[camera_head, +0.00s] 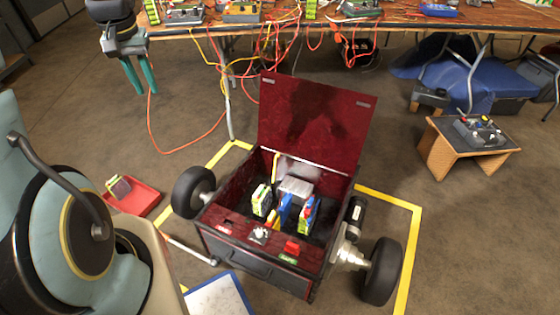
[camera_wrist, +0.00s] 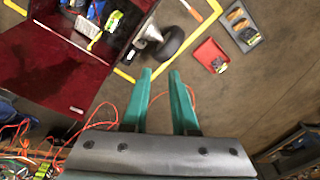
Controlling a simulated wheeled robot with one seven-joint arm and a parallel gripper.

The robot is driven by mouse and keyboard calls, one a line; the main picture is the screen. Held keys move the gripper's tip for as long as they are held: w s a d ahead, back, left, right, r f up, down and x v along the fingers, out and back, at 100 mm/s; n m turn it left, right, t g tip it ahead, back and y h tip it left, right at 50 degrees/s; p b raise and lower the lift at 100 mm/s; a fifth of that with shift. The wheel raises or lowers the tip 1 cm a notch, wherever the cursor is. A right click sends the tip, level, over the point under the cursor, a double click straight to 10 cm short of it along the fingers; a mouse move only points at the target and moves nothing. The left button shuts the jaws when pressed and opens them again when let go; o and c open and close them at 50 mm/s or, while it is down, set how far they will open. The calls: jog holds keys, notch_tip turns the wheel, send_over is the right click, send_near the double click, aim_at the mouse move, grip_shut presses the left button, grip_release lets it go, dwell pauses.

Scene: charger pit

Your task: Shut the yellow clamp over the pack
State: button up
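A dark red box on wheels holds the packs, its lid (camera_head: 313,118) raised. A yellow bar (camera_head: 275,168), apparently the clamp, stands up near the back left inside. It seems to show in the wrist view too (camera_wrist: 94,41). A green-and-black pack (camera_head: 261,200) stands at the left, in front of the bar. A second pack (camera_head: 307,214), with blue and red parts, stands at the right. Another yellow piece (camera_head: 273,218) lies between them, partly hidden. My gripper (camera_head: 143,90) is open and empty, high at the upper left, well away from the box; its teal fingers show in the wrist view (camera_wrist: 160,76).
A red tray (camera_head: 143,203) with a pack lies on the floor left of the box. A wooden stool (camera_head: 452,161) with a device stands at the right. A cluttered workbench (camera_head: 400,18) with hanging cables runs along the back. Yellow tape (camera_head: 411,245) marks the floor.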

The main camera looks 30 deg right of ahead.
jog(key=w+d+f+b, duration=0.1)
jog(key=d+f, duration=0.1)
jog(key=d, duration=0.1)
jog(key=w+d+f+m+b, duration=0.1)
jog(key=w+d+f+b, duration=0.1)
jog(key=d+f, duration=0.1)
jog(key=w+d+f+m+b, duration=0.1)
jog(key=w+d+f+b, duration=0.1)
jog(key=d+f, duration=0.1)
jog(key=shift+d+f, duration=0.2)
jog(key=shift+f, duration=0.05)
grip_shut()
jog(key=d+f+m+b, duration=0.2)
jog(key=d+f+b, duration=0.3)
jog(key=d+f, duration=0.4)
jog(key=d+f+m+h+b, duration=0.1)
jog(key=d+f+b, duration=0.5)
jog(key=d, duration=0.5)
jog(key=w+d+f+m+b, duration=0.1)
jog(key=d+f+m+b, duration=0.1)
jog(key=d+f+b, duration=0.4)
jog(key=shift+d+f+m+g, duration=0.15)
jog(key=shift+d+f+g, duration=0.05)
jog(key=shift+d+f, duration=1.15)
jog(key=shift+d+f+m+g, duration=0.15)
jog(key=shift+d+f+g, duration=0.05)
jog(key=shift+d+f, duration=1.15)
jog(key=shift+a+f, duration=0.2)
